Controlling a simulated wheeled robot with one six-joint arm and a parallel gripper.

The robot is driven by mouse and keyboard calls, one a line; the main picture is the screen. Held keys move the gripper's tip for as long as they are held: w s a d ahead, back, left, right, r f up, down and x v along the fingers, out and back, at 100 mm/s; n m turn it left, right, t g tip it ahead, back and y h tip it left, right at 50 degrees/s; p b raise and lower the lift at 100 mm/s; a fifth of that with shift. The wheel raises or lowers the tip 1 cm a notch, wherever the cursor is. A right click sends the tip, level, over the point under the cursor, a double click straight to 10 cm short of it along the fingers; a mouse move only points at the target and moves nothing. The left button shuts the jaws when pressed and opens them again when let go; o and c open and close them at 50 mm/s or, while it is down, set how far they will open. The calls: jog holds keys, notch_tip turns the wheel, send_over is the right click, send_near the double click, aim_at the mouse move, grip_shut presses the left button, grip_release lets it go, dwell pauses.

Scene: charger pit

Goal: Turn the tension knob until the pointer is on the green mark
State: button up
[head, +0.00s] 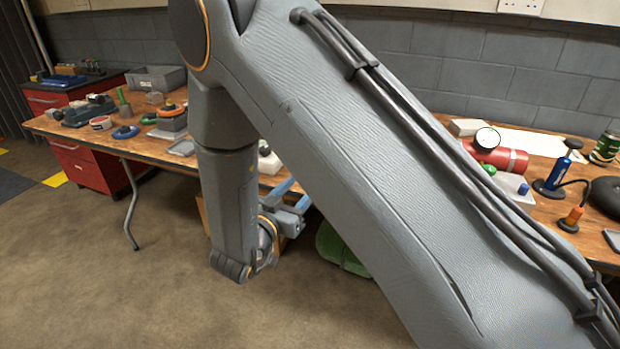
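My gripper (293,196) hangs low in front of the long wooden table, near its front edge. Its two bluish fingers stand apart with nothing visible between them. A round grey piece with an orange ring (172,110) stands on the table to the left of my arm. It may be the tension knob, but I cannot tell at this size. No pointer or green mark can be made out. My arm covers the middle of the table.
On the wooden table (150,148) are a blue ring (125,132), a grey bin (155,78), a red cylinder with a gauge (497,155) and a blue pump (556,175). A red cabinet (80,165) stands left. A green object (338,247) is beneath my arm. The front floor is clear.

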jog(key=x, duration=0.6)
jog(key=c, duration=1.1)
